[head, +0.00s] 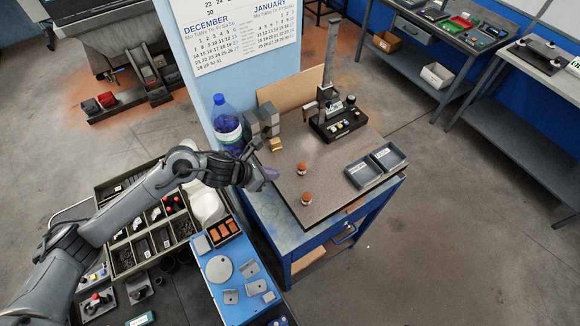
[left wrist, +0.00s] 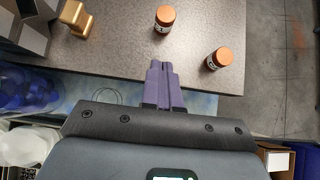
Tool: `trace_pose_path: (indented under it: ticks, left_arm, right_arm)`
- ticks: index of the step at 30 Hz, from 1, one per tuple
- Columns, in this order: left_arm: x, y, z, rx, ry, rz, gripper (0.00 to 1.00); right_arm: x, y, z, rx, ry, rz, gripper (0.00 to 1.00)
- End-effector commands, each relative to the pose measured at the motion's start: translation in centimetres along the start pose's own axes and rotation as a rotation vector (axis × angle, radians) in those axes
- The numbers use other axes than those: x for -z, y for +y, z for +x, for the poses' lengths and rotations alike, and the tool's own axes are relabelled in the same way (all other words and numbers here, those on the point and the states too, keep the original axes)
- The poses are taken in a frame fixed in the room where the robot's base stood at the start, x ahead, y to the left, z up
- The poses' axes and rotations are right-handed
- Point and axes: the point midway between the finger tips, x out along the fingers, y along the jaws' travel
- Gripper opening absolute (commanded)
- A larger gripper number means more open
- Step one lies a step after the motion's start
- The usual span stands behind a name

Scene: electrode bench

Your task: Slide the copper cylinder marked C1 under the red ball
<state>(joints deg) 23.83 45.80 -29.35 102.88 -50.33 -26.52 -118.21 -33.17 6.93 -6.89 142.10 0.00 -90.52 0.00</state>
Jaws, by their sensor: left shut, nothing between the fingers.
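Two copper-topped cylinders with pale labels stand upright on the brown bench top. The farther cylinder (head: 302,168) also shows at the top of the left wrist view (left wrist: 165,18). The nearer cylinder (head: 306,198) shows right of the fingers there (left wrist: 219,58). The label text is too small to read, so I cannot tell which is C1. My left gripper (head: 272,174) has purple fingers, shut and empty, over the bench's left edge, apart from both cylinders; its fingers (left wrist: 160,66) also show in the wrist view. I cannot make out a red ball on the bench. My right gripper is not in view.
A black stand with a tall post (head: 334,115) is at the back of the bench. Two grey trays (head: 363,176) lie at the right. Grey blocks, a gold block (head: 276,145) and a blue bottle (head: 226,122) are at the left. Bare bench surrounds the cylinders.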

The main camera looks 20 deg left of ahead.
Motion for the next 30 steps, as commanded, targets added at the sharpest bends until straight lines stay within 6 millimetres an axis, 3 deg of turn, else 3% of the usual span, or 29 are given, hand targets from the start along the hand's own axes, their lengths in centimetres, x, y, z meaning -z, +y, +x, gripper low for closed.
trace_pose_path:
  ticks: [6, 12, 30]
  left_arm:
    - [-0.2, -0.1, 3.9, 0.002, 0.001, -0.004, 0.00]
    - [-2.1, -0.1, 5.4, 0.001, 0.000, -0.002, 0.00]
    - [-2.8, 0.0, 6.5, -0.001, 0.001, 0.000, 0.00]
  right_arm:
    - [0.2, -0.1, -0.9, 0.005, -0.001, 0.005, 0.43]
    - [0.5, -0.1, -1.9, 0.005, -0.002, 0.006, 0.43]
    - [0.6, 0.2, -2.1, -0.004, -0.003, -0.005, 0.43]
